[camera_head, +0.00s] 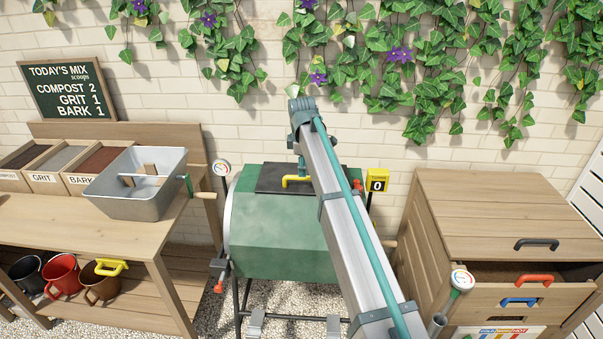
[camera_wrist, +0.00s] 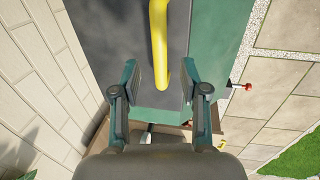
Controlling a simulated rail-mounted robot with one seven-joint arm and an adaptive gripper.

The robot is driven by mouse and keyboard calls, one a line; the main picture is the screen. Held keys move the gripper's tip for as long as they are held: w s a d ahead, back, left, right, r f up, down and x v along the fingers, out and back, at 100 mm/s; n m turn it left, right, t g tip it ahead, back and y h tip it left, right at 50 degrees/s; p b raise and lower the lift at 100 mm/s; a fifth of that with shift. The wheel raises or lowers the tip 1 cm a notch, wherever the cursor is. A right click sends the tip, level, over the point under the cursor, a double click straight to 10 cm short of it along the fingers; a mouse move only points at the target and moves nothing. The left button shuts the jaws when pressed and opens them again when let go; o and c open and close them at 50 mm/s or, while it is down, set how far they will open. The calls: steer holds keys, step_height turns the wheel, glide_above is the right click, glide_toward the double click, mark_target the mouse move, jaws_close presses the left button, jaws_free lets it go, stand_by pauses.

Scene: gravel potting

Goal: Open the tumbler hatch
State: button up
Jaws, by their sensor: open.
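The green tumbler drum (camera_head: 275,235) stands between the bench and the cabinet. Its dark hatch (camera_head: 262,178) lies flat on top and looks closed, with a yellow handle (camera_head: 290,181) on it. In the wrist view, the yellow handle (camera_wrist: 159,45) runs over the dark hatch (camera_wrist: 205,22) and bends down at its near end. My gripper (camera_wrist: 161,75) is open, with one finger on each side of the handle's near end. I see a gap on both sides. In the head view my arm hides most of the gripper and part of the drum.
A yellow counter (camera_head: 377,181) reading 0 stands right of the drum. A metal tub (camera_head: 135,199) sits on the bench (camera_head: 125,235) at left, beside bins. A wooden cabinet (camera_head: 480,215) with a partly open drawer stands at right. The brick wall (camera_head: 235,125) is close behind.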

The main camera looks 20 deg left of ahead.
steer(key=shift+w+a+f+p, duration=0.1)
steer(key=shift+w+f+p, duration=0.1)
steer(key=shift+f, duration=0.9)
steer(key=shift+w+a+f+p, duration=0.1)
steer(key=shift+w+f+p, duration=0.1)
steer(key=shift+f, duration=0.85)
jaws_close()
